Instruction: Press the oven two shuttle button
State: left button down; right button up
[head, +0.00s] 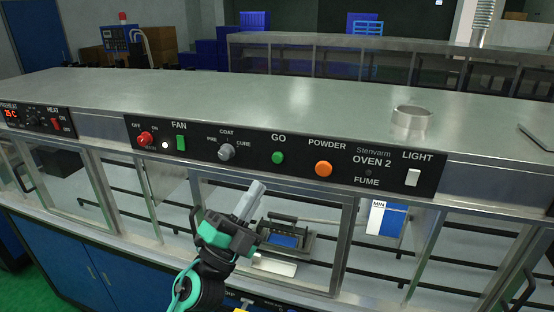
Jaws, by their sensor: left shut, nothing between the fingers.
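The oven two control panel (345,176) is a black strip on the front edge of the steel housing. It carries a green button (278,158) under GO and an orange button (323,169) under POWDER. No label on it reads shuttle. My left gripper (254,188) is shut and empty, in front of the glass front below the panel. Its fingers point up and slightly right, with the tips below and left of the GO button in the picture. No contact with the panel can be made out. My right gripper is out of view.
The panel also has a red button (146,138), green FAN switch (181,143), COAT knob (226,152) and white LIGHT switch (412,178). A metal ring (411,117) sits on the steel top. Behind the glass is a dark-handled carriage (285,240) with a blue piece.

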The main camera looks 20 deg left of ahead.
pick_arm(q)
jog(key=b, duration=0.1)
send_near(278, 158)
jog(key=shift+w+d+r, duration=0.35)
jog(key=shift+w+r, duration=0.1)
jog(key=shift+r, duration=0.4)
jog(key=shift+w+d+r, duration=0.35)
jog(key=shift+w+r, duration=0.1)
jog(key=shift+r, duration=0.4)
jog(key=shift+w+d+r, duration=0.4)
jog(key=shift+r, duration=0.5)
jog(key=shift+w+b, duration=0.3)
jog(key=shift+w, duration=0.15)
